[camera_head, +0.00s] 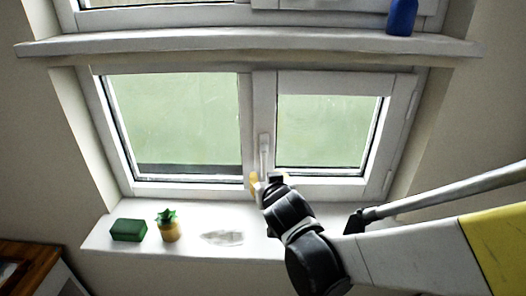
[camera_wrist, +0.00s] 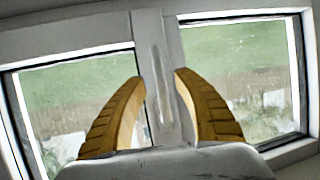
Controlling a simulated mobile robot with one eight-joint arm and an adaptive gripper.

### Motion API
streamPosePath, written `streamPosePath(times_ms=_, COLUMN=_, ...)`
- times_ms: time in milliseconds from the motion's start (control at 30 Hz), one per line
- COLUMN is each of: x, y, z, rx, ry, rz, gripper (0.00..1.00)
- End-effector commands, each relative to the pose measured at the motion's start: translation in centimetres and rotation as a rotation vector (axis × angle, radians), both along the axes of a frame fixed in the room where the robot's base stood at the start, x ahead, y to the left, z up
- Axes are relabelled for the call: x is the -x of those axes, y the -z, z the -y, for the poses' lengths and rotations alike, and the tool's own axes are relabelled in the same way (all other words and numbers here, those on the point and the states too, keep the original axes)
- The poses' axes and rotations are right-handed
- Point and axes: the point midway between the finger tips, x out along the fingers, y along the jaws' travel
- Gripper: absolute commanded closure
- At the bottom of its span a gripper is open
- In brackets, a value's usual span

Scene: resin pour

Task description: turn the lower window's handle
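The lower window (camera_head: 173,120) has two panes in a white frame. Its white handle (camera_head: 264,148) hangs upright on the middle post, and it also shows pale and blurred in the wrist view (camera_wrist: 158,75). My gripper (camera_head: 265,180) is at the handle's lower end in the head view. In the wrist view its two yellow fingers (camera_wrist: 160,78) are spread apart, with the handle in line between them. I see no clear contact, and the depth between fingertips and handle is hard to tell. The dark wrist hides part of the frame and sill below.
The lower sill (camera_head: 105,240) bears a green block (camera_head: 129,230), a yellow pot with a green top (camera_head: 168,228) and a greyish patch (camera_head: 222,238). Above juts an upper sill (camera_head: 240,43) with a blue bottle (camera_head: 402,17). Brown wooden furniture (camera_head: 28,256) stands lower left.

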Motion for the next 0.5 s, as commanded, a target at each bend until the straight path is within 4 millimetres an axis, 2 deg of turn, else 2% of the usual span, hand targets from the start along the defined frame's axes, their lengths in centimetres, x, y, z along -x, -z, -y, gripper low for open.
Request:
streamPosePath(times_ms=100, x=-1.9, y=0.9, z=-0.3, rx=-0.001, ry=0.001, rz=0.0, gripper=0.63)
streamPosePath(times_ms=200, x=-2.9, y=1.3, z=-0.4, rx=-0.001, ry=0.001, rz=0.0, gripper=0.63)
streamPosePath(times_ms=500, x=-3.6, y=1.5, z=-0.5, rx=0.0, ry=0.0, rz=0.0, gripper=0.63)
